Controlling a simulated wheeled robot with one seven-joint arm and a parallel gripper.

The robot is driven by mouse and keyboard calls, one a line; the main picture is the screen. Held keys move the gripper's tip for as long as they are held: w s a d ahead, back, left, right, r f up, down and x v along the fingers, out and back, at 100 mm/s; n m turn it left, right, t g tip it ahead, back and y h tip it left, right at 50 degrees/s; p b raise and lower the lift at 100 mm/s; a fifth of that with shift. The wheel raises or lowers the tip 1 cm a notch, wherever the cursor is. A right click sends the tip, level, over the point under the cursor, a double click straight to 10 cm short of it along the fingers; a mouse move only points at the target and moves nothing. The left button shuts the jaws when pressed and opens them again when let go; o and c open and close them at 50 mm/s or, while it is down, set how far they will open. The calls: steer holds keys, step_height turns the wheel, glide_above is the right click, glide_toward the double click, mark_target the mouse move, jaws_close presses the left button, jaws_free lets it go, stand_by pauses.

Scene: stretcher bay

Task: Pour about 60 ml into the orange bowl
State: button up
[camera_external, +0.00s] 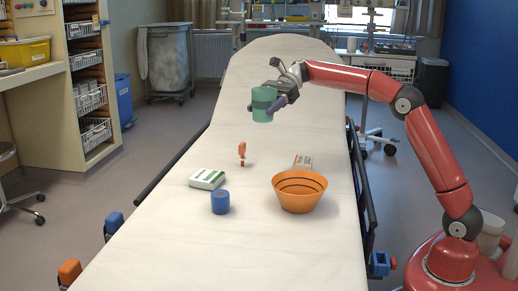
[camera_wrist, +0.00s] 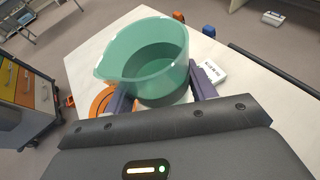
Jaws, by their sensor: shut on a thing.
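My gripper (camera_external: 275,101) is shut on a green beaker (camera_external: 262,105) and holds it upright, well above the stretcher. In the wrist view the beaker (camera_wrist: 122,66) sits between the two fingers of my gripper (camera_wrist: 161,95); its open top and pouring lip show. A darker green area low inside looks like liquid, but I cannot tell how much. The orange bowl (camera_external: 299,199) with dark rings stands on the stretcher, lower and nearer the external camera than the beaker. In the wrist view the bowl (camera_wrist: 101,103) is mostly hidden behind the beaker and finger.
On the white stretcher (camera_external: 290,255) are a blue cup (camera_external: 220,203), a white and green box (camera_external: 207,179), a small orange item (camera_external: 242,149) and a small white box (camera_external: 304,161) just behind the bowl. Dark side rails (camera_external: 181,158) line the stretcher. Its near end is clear.

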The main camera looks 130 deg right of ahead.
steer(key=a+f+n+g+y, duration=0.1)
steer(key=f+n+y, duration=0.1)
steer(key=f, duration=0.3)
steer(key=a+f+n+g+y, duration=0.2)
steer(key=f+n+y, duration=0.1)
steer(key=f, duration=0.3)
steer(key=a+f+n+g+y, duration=0.1)
steer(key=f+n+g+y, duration=0.1)
steer(key=f, duration=0.3)
steer(key=shift+a+f+n+y, duration=0.25)
steer(key=shift+f+n+y, duration=0.15)
steer(key=shift+n+y, duration=0.15)
steer(key=shift+s+a+f+n+g, duration=0.1)
steer(key=shift+a+f+n+g, duration=0.05)
steer(key=shift+f+n+g, duration=0.25)
steer(key=shift+a+r, duration=0.1)
steer(key=shift+r, duration=0.05)
steer(key=shift+a+r+h, duration=0.25)
steer(key=shift+a+h, duration=0.1)
steer(key=shift+h, duration=0.3)
steer(key=a+r+n+g+h, duration=0.2)
steer(key=a+r+h, duration=0.1)
steer(key=r+h, duration=0.3)
steer(key=shift+w+a+r+h+b, duration=0.25)
steer(key=shift+w+r+h+b, duration=0.15)
steer(key=shift+h, duration=0.8)
steer(key=shift+s, duration=0.15)
